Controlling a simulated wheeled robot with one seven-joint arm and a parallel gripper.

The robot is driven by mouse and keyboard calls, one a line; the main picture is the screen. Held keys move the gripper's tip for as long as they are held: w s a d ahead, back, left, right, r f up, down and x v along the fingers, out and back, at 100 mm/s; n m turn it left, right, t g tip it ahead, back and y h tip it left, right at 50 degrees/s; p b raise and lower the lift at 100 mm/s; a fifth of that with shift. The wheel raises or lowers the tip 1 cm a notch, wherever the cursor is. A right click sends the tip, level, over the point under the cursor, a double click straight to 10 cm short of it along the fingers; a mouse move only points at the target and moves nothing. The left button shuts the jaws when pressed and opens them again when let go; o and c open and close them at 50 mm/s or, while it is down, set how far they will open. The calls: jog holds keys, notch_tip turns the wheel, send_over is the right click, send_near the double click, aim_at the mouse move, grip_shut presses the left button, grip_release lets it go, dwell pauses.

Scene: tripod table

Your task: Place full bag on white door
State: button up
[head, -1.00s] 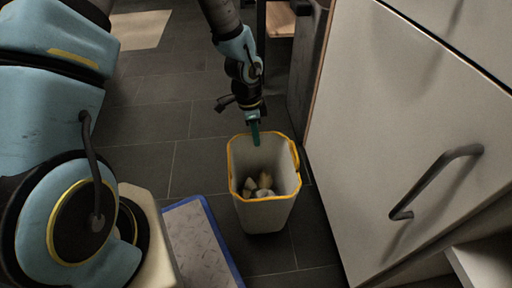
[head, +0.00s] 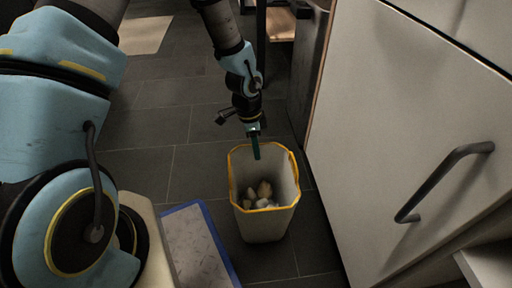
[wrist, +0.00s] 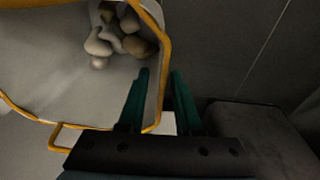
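The full bag looks like a pale, open-topped bin (head: 265,222) with a yellow rim, upright on the dark tiled floor. Several whitish and brown lumps (head: 262,193) lie at its bottom. My gripper (head: 256,150) points down at the bin's far rim. In the wrist view, its two green fingers (wrist: 160,72) are apart with nothing clamped between them, and the yellow rim (wrist: 156,118) passes between them. I cannot tell whether they touch it. The white door (head: 375,130), with a dark bar handle (head: 445,180), stands to the right of the bin.
A blue-edged grey mat or panel (head: 195,240) lies left of the bin. A dark upright piece (head: 308,70) stands behind the bin, beside the door. A pale shelf (head: 488,265) is at the lower right.

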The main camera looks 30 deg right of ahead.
notch_tip(320, 180, up, 12)
jog(key=w+a+p, duration=0.1)
jog(key=p, duration=0.5)
jog(key=w+a+r+n+t, duration=0.1)
jog(key=w+a+r+n, duration=0.25)
jog(key=a, duration=0.45)
jog(key=w+a+r+n, duration=0.3)
jog(key=a+r+n, duration=0.2)
jog(key=a, duration=0.2)
jog(key=s+a+r+n, duration=0.1)
jog(key=a+r+n, duration=0.3)
jog(key=a+n, duration=0.2)
jog(key=s+a+r+n+t, duration=0.1)
jog(key=a+r+n, duration=0.3)
jog(key=a, duration=0.7)
jog(key=s+n, duration=0.1)
jog(key=n, duration=0.1)
jog(key=shift+r+n+t+y, duration=0.3)
jog(key=shift+r+n+y, duration=0.05)
jog(key=shift+y, duration=0.05)
jog(key=shift+s, duration=0.1)
notch_tip(320, 180, up, 40)
jog(key=p, duration=4)
jog(key=shift+r+p, duration=0.25)
jog(key=shift+p, duration=0.15)
